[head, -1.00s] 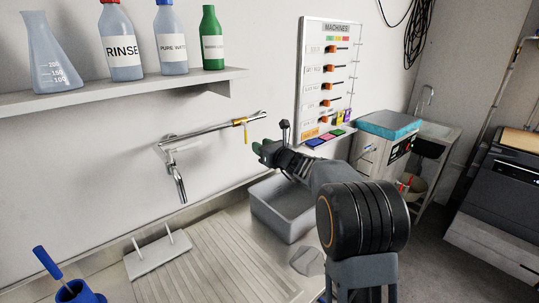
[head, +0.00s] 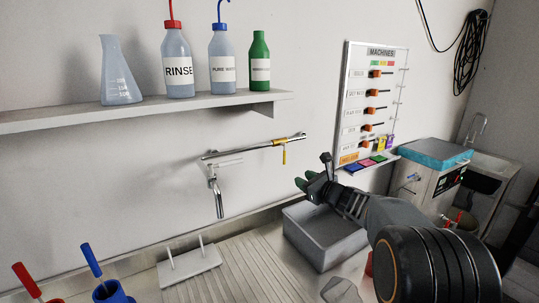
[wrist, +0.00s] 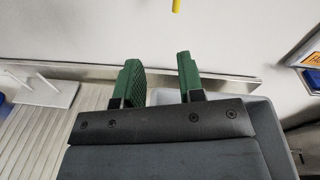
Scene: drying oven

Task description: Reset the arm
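My gripper (head: 311,182) is at the end of my outstretched arm, above the grey basin (head: 325,243) and below the wall tap (head: 255,150). In the wrist view my gripper (wrist: 160,82) has two green fingers with a clear gap between them. Nothing is between the fingers. Beyond them is bare white wall, with the tip of a yellow handle (wrist: 176,5) at the top.
A shelf (head: 150,110) holds a flask (head: 120,80) and several bottles. A MACHINES board (head: 372,100) hangs right of the tap. A blue-topped machine (head: 436,154) stands further right. A white pegged stand (head: 188,266) sits on the ribbed drainboard (head: 240,270).

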